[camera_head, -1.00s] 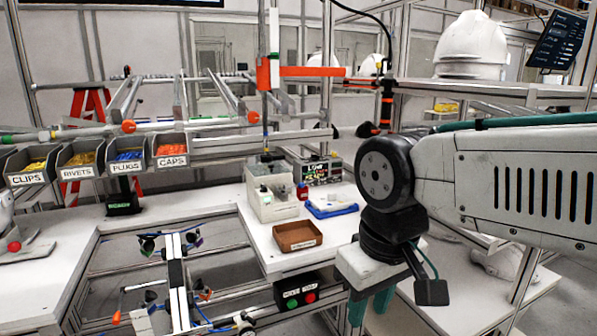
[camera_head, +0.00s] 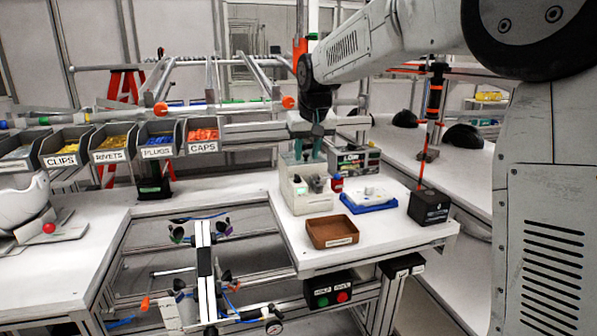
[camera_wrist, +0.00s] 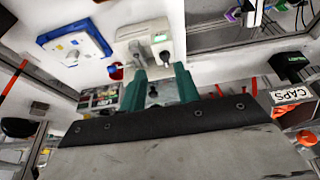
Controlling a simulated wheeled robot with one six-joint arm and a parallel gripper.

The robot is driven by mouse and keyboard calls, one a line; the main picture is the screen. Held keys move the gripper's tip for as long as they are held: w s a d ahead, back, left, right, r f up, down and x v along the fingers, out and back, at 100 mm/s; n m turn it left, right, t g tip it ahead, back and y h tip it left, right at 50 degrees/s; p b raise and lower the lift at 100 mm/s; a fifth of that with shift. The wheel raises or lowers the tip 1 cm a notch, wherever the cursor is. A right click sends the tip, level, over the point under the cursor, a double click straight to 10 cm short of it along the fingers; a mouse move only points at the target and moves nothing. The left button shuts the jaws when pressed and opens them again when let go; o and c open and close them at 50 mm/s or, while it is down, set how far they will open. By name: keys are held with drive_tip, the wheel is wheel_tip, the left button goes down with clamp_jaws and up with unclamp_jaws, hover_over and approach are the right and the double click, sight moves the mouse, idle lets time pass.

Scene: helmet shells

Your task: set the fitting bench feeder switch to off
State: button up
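A cream box-shaped unit (camera_head: 308,190) stands on the white bench, with small grey and dark fittings on it. It also shows in the wrist view (camera_wrist: 151,32), with a grey lever-like part (camera_wrist: 138,55) and a dark round part (camera_wrist: 165,56) on its near side. I cannot read which fitting is the feeder switch or its setting. My gripper (camera_head: 308,153) points down just above and behind the unit. Its teal fingers in the wrist view (camera_wrist: 161,80) are apart with nothing held between them. Contact with the unit cannot be told.
A display box reading LOW (camera_head: 358,160) stands behind right. A blue-and-white tray (camera_head: 368,200), brown tray (camera_head: 332,232) and black box (camera_head: 428,207) share the bench. A green and red button box (camera_head: 329,290) hangs at the front edge. Labelled bins (camera_head: 157,140) are left.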

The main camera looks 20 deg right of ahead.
sight(298, 176)
drive_tip(key=w+f, duration=0.4)
drive_tip(key=f, duration=0.1)
drive_tip(key=w+f, duration=0.2)
drive_tip(key=f, duration=0.1)
drive_tip(key=shift+w+a, duration=0.15)
drive_tip(key=shift+a, duration=0.05)
drive_tip(key=shift+c, duration=0.3)
clamp_jaws()
